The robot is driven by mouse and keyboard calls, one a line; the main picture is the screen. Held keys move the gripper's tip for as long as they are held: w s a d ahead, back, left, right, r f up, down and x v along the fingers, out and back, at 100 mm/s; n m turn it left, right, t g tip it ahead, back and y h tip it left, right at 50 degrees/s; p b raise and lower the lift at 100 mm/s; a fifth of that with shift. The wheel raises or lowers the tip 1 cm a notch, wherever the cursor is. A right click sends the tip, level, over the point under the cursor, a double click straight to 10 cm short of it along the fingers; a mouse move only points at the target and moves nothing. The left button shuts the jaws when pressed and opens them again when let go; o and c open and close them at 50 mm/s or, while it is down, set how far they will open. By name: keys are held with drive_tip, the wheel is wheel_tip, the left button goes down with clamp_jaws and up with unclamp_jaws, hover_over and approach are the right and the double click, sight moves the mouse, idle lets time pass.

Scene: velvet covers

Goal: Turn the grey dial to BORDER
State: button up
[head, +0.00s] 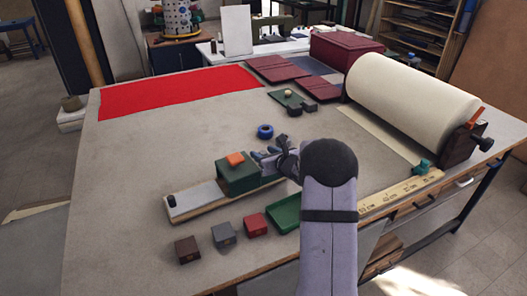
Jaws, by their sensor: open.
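No grey dial and no BORDER lettering can be clearly made out in the head view. A low bench device lies near the middle of the table, with a pale grey plate (195,199), a dark green block (237,179) and an orange piece (236,159) on the block. A black knob (172,200) sits at the plate's left end. My gripper (262,157) is open, just right of the green block's top. Contact cannot be told. My arm hides the table behind it and the right end of the device.
A brown cube (187,250), grey cube (224,235), red cube (255,224) and green tray (284,214) line the front. A blue ring (265,131) lies behind my gripper. A cream roll (411,101) and ruler (402,193) are right. Red cloth (178,91) covers the back left.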

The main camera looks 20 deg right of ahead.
drive_tip(key=shift+w+f, duration=0.15)
drive_tip(key=shift+w, duration=0.15)
drive_tip(key=c, duration=1)
drive_tip(key=shift+c, duration=0.2)
drive_tip(key=shift+n+y+p, duration=0.3)
drive_tip(key=shift+y+p, duration=0.05)
drive_tip(key=shift+y, duration=0.05)
drive_tip(key=shift+n+g+y+p, duration=0.3)
drive_tip(key=shift+n+y+p, duration=0.5)
drive_tip(key=shift+n+y, duration=0.25)
drive_tip(key=shift+n+g+y, duration=0.7)
drive_tip(key=shift+n+y, duration=0.85)
drive_tip(key=shift+y, duration=0.3)
drive_tip(key=o, duration=1)
